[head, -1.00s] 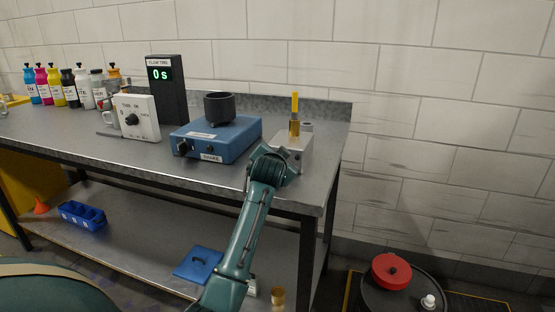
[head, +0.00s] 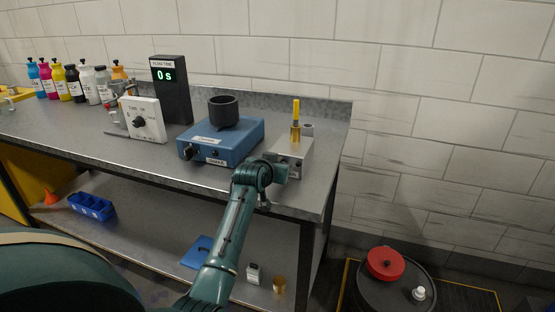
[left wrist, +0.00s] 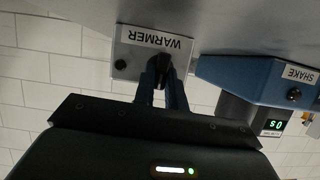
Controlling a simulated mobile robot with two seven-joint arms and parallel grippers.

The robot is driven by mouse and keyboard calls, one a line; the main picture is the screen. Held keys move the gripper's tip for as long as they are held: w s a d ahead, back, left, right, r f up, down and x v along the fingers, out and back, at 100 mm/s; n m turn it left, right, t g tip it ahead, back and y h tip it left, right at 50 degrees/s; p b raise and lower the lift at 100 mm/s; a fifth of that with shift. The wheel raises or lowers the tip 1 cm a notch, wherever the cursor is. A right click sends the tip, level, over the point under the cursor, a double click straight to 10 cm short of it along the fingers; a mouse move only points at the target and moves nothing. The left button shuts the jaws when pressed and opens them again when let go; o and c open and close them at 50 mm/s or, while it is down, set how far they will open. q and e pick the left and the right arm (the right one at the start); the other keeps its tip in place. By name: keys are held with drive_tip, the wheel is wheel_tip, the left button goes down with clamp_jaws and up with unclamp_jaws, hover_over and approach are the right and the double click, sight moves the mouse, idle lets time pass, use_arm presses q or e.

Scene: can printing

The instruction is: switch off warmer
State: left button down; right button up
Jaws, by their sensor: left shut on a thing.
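The warmer (head: 293,147) is a small grey box at the right end of the bench. A gold cylinder with a yellow stick (head: 296,123) stands on it. In the left wrist view, which is upside down, the warmer's front (left wrist: 139,59) shows its WARMER label, a dark dial (left wrist: 164,64) and a small dark round spot beside it. My left gripper (left wrist: 163,72) is shut on the dial, one finger on each side. In the head view my left gripper (head: 280,173) is at the warmer's front, its fingertips mostly hidden. My right gripper is not in view.
A blue SHAKE machine (head: 228,143) with a black cup stands left of the warmer. Further left are a white dial box (head: 146,121), a black timer reading 0 s (head: 172,90) and several bottles. A drum with a red lid (head: 386,264) stands on the floor at right.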

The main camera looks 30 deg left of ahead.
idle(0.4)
use_arm(q)
drive_tip(key=c, duration=1.4)
unclamp_jaws()
drive_tip(key=shift+c, duration=0.2)
drive_tip(key=v, duration=1.3)
drive_tip(key=shift+s+a, duration=0.1)
